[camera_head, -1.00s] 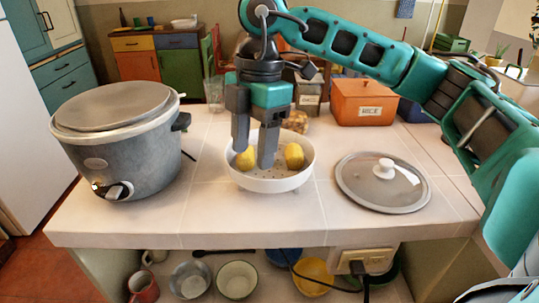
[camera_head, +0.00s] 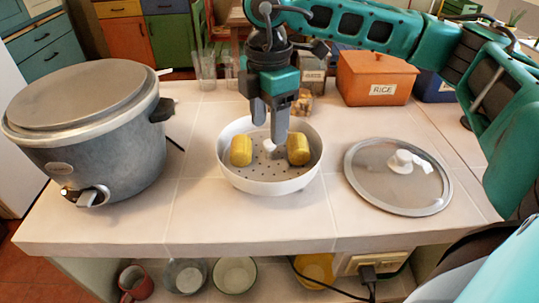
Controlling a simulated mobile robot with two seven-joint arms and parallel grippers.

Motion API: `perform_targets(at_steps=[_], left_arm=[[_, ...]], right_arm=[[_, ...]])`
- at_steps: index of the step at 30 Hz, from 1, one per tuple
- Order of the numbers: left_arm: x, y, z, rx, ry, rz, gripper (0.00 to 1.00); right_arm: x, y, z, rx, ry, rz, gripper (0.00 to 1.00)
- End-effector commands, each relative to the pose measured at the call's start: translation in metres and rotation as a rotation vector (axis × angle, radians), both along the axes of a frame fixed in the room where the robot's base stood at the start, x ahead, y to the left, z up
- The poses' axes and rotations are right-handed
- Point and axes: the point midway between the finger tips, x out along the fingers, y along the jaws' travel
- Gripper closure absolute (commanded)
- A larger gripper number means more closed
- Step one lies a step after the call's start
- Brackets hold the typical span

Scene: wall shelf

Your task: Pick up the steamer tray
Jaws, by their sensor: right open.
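The steamer tray (camera_head: 268,184) is a white round perforated bowl on the tiled counter. Two yellow pieces (camera_head: 240,150) and (camera_head: 299,148) lie in it, one on each side. A small white knob stands at its middle, partly behind my fingers. My right gripper (camera_head: 268,128) reaches down over the tray, its fingertips near the knob and between the yellow pieces. Its fingers are apart; I cannot tell whether they touch the knob. My left gripper is not in view.
A large grey cooker (camera_head: 88,130) stands at the left. A glass lid (camera_head: 398,180) lies at the right. An orange rice box (camera_head: 375,78), jars and glasses (camera_head: 206,70) stand behind. Cups and bowls sit on the shelf below. The counter's front strip is clear.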

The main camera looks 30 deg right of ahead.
Motion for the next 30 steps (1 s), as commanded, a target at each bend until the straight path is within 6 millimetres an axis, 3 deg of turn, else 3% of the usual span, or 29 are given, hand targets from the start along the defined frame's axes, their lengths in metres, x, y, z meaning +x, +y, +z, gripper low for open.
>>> perform_targets(at_steps=[5,15,23,30], left_arm=[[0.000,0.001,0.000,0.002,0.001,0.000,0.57],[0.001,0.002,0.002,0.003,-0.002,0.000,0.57],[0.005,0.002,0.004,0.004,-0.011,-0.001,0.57],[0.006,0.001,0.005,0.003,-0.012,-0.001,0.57]], right_arm=[[0.000,-0.001,-0.013,0.001,0.001,0.001,0.44],[0.003,-0.005,-0.057,0.001,0.002,0.000,0.44],[0.003,-0.005,-0.061,0.001,0.000,0.000,0.44],[0.003,-0.005,-0.061,0.001,0.000,0.000,0.64]])
